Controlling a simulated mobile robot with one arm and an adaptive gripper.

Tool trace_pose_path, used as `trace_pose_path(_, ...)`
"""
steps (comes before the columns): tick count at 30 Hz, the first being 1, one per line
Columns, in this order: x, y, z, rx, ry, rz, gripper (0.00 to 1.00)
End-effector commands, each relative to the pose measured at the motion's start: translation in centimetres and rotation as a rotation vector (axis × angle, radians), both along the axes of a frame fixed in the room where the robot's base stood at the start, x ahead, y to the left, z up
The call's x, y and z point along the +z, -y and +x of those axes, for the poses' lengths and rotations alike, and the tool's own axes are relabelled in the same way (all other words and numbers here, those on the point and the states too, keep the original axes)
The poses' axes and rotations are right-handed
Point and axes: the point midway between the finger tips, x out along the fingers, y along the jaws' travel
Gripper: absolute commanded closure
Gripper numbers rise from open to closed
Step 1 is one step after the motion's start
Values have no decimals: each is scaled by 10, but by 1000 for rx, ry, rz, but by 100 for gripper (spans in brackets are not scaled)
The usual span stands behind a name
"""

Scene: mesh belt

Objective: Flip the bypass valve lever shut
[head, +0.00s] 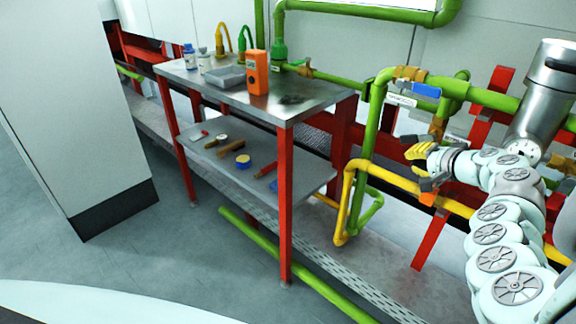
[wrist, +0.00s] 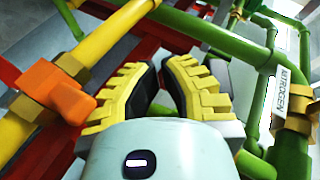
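My gripper (head: 424,153) has yellow ribbed fingers and is in front of the pipework at the right of the head view. In the wrist view the fingertips (wrist: 160,68) are close together with nothing between them; I take the gripper as shut. An orange lever or handle (wrist: 55,92) sits on the yellow pipe, left of the fingers and apart from them. An orange part also shows below my gripper in the head view (head: 428,198). A blue lever (head: 426,90) lies along the upper green pipe by a brass valve. No readable label tells which one is the bypass.
A green pipe with a NITROGEN tag (wrist: 291,98) is right of the fingers. Red supports (head: 432,238) and a yellow pipe (head: 385,172) crowd the space. A steel table (head: 300,108) with an orange meter (head: 257,72) stands left. The floor (head: 150,260) in front is clear.

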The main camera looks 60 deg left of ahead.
Motion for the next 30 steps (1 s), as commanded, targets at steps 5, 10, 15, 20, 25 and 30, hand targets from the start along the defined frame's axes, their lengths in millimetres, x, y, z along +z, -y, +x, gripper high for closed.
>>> trace_pose_path(5, 3, -8, -5, 14, -1, 6, 100)
trace_pose_path(10, 3, -8, -5, 13, -1, 7, 100)
trace_pose_path(15, 7, -7, -4, 11, 0, 6, 100)
trace_pose_path(20, 15, -7, -4, 10, 1, 9, 100)
trace_pose_path(25, 23, -7, -3, 8, 4, 11, 100)
trace_pose_path(30, 24, -7, -2, 7, 9, 13, 100)
